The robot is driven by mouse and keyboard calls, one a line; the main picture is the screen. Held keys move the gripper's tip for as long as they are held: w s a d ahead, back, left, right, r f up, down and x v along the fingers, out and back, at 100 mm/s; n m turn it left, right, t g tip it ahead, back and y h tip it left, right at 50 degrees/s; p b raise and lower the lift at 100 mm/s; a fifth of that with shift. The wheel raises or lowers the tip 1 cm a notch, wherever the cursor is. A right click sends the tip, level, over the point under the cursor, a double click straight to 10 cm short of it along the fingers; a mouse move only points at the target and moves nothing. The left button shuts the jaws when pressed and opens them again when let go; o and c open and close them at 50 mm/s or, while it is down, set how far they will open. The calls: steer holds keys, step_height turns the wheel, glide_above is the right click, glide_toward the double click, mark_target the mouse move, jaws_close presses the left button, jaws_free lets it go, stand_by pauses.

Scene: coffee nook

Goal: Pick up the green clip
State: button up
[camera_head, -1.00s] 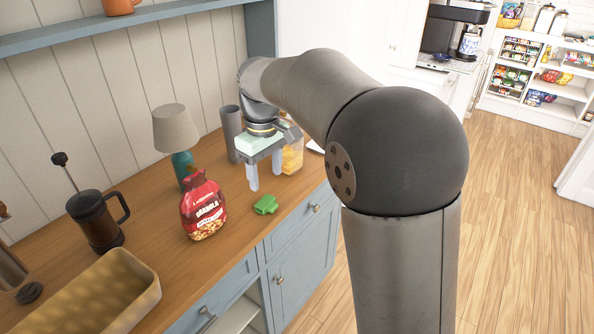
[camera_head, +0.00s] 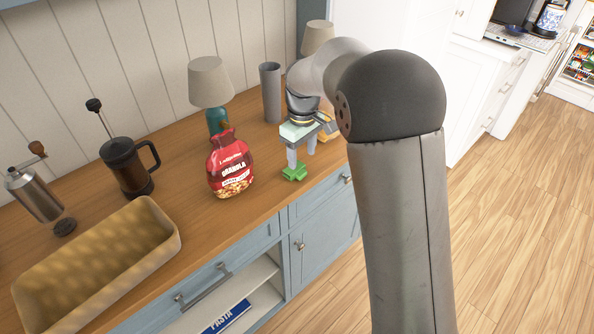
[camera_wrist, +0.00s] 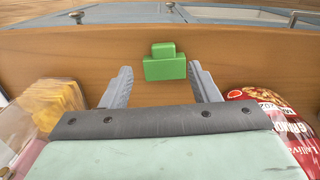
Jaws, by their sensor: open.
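The green clip (camera_head: 294,173) lies on the wooden counter close to its front edge, to the right of the red granola bag. In the wrist view the clip (camera_wrist: 165,63) shows whole, ahead of and between the two fingers. My gripper (camera_head: 301,158) is open and empty, low over the counter with its fingers pointing down, just behind the clip. In the wrist view the fingers of my gripper (camera_wrist: 160,85) stand wide apart, wider than the clip. I cannot tell whether the fingertips touch the counter.
The granola bag (camera_head: 231,167) stands close left of my gripper. A bag of yellow chips (camera_wrist: 50,102) is on its other side. A lamp (camera_head: 210,85) and a grey cylinder (camera_head: 271,93) stand behind. A French press (camera_head: 127,165) and a long tan basket (camera_head: 150,262) are further left.

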mark_target(301, 173)
steer(key=shift+s+f+p, duration=0.15)
steer(key=shift+f+p, duration=0.1)
steer(key=shift+f, duration=1.15)
steer(key=shift+s+f+p, duration=0.1)
steer(key=shift+f+p, duration=0.15)
steer(key=shift+f, duration=1.1)
steer(key=c, duration=1)
